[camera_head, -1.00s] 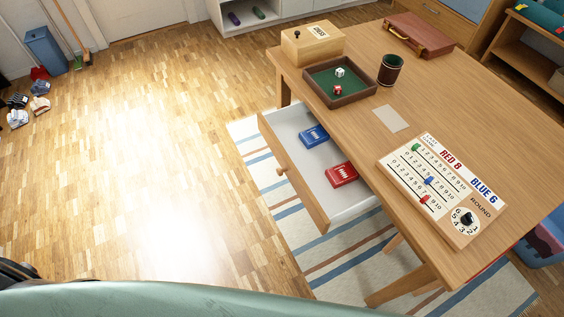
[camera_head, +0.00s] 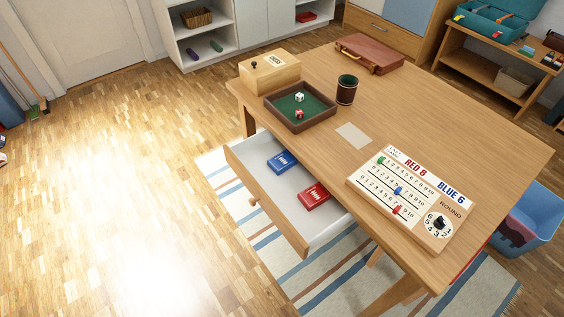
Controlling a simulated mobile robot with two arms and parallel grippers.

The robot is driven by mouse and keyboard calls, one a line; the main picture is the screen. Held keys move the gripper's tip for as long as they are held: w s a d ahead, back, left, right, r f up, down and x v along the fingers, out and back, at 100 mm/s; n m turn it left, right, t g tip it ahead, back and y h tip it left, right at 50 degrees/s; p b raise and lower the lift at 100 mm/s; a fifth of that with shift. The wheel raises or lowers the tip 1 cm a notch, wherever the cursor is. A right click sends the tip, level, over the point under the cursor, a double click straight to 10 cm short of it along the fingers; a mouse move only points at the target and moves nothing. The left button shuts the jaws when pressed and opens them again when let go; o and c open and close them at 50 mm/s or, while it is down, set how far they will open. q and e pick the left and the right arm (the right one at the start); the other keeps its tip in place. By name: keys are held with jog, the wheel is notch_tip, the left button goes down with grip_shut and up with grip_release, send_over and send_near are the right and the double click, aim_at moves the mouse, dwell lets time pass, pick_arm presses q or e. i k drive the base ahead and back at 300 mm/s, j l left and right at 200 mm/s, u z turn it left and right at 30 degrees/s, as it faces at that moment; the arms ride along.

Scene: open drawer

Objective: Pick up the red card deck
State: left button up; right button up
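The red card deck (camera_head: 313,195) lies flat in the open drawer (camera_head: 263,203) under the table's near left edge. A blue card deck (camera_head: 282,162) lies in the same drawer, up and to the left of the red one, with a gap between them. The drawer is pulled out toward the lower left and its pale inside is visible. Neither of my grippers shows in the head view.
On the wooden table (camera_head: 440,120) are a scoreboard (camera_head: 405,200), a dice tray (camera_head: 300,107), a dice cup (camera_head: 346,90), a wooden box (camera_head: 270,72) and a brown case (camera_head: 369,54). A blue bin (camera_head: 530,222) stands at right. The floor left of the drawer is clear.

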aim_at(312, 197)
jog(key=j+z, duration=0.3)
jog(key=j, duration=0.4)
jog(key=j+z, duration=0.35)
jog(key=j, duration=0.4)
jog(key=i, duration=0.05)
